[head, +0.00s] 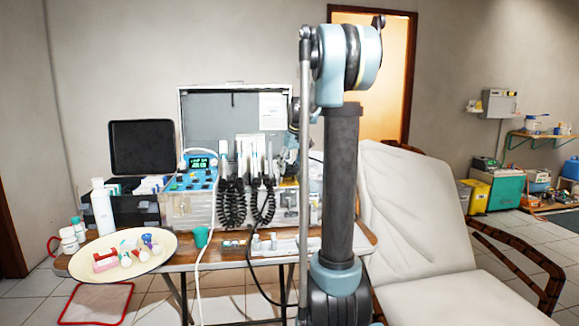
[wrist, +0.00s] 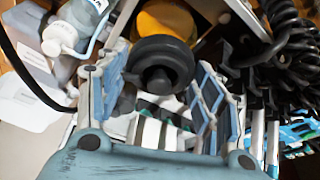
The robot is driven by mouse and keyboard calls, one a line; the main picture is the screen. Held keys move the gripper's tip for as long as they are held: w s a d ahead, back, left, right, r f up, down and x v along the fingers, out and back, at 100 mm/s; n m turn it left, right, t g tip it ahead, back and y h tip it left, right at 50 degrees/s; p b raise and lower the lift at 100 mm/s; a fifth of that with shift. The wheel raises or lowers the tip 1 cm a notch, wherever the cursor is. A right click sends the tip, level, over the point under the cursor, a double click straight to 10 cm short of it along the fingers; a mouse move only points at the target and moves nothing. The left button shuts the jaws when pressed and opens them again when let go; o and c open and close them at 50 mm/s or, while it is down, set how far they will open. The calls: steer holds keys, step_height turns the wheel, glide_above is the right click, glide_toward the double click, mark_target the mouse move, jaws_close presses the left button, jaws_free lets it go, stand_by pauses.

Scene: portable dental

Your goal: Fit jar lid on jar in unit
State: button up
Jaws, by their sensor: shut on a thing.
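My gripper (wrist: 160,68) is shut on a black round lid with a raised centre (wrist: 160,60), held between the two fingers in the wrist view. An orange-yellow round thing (wrist: 165,20) shows just beyond the lid; it may be the jar, but I cannot tell whether the two touch. The dental unit (head: 190,208), an open case with a blue control panel and handpieces on black coiled cords, stands on the table in the head view. There my upright arm hides the unit's right side, the gripper and the lid.
Coiled black cords (wrist: 285,60) hang close on the right in the wrist view. A clear bottle with blue (wrist: 88,15) is at upper left. On the table (head: 235,262) are a cream tray (head: 85,268), a green cup (head: 201,237) and small bottles (head: 257,243). A reclined chair (head: 405,215) stands right.

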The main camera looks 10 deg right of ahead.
steer(key=shift+f, duration=0.8)
stand_by(0.9)
steer(key=o, duration=1.1)
steer(key=v, duration=1.2)
steer(key=s+a+f+m, duration=0.1)
steer(key=s+f, duration=0.4)
steer(key=s, duration=0.5)
steer(key=s+a+f+m, duration=0.1)
steer(key=s+f, duration=0.4)
steer(key=s, duration=0.5)
steer(key=s+f+m, duration=0.1)
steer(key=s+f, duration=0.9)
steer(key=s+f+m+g+h, duration=0.1)
steer(key=s+f, duration=0.9)
steer(key=shift+s+d+f, duration=0.1)
steer(key=shift+s, duration=0.05)
